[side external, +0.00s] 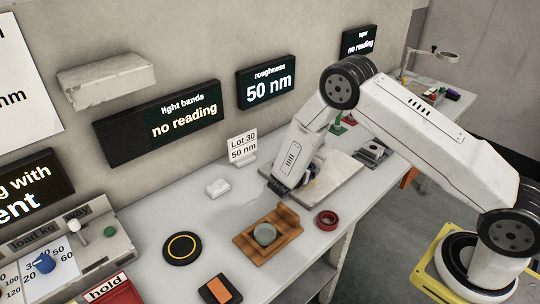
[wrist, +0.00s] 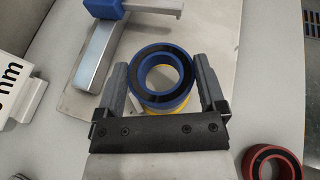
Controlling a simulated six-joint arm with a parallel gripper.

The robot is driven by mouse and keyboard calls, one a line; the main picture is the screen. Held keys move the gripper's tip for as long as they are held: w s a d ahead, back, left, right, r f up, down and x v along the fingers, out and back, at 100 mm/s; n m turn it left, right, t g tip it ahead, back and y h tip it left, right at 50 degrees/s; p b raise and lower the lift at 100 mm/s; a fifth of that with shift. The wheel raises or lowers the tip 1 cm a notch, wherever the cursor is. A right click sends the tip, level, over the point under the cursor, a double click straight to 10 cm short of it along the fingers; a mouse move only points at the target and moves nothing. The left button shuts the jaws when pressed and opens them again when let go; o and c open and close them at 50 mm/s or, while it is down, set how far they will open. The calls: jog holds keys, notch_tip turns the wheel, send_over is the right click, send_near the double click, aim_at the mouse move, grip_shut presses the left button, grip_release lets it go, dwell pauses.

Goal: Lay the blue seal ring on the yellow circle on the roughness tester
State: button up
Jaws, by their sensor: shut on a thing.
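The blue seal ring (wrist: 161,101), with a dark band on its face, sits between the two fingers of my gripper (wrist: 162,76) in the wrist view. The fingers are shut on its sides. I cannot tell whether the ring touches the surface. The roughness tester's pale plate (side external: 343,191) lies under my wrist in the side view. Its metal bar (wrist: 97,62) and blue head (wrist: 96,10) stand to the upper left in the wrist view. My wrist hides most of the fingers from the side.
A red ring (side external: 327,220) lies on the bench near the plate. A wooden holder (side external: 286,236) with a grey-green disc stands in front. A black disc with a yellow ring (side external: 182,248) lies at left. A lot card (side external: 242,147) stands behind.

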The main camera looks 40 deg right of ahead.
jog(key=shift+w+d+f, duration=0.1)
jog(key=shift+w+f, duration=0.15)
jog(key=shift+f, duration=1.55)
jog(key=shift+f, duration=0.1)
jog(key=o, duration=1)
jog(key=v, duration=1.2)
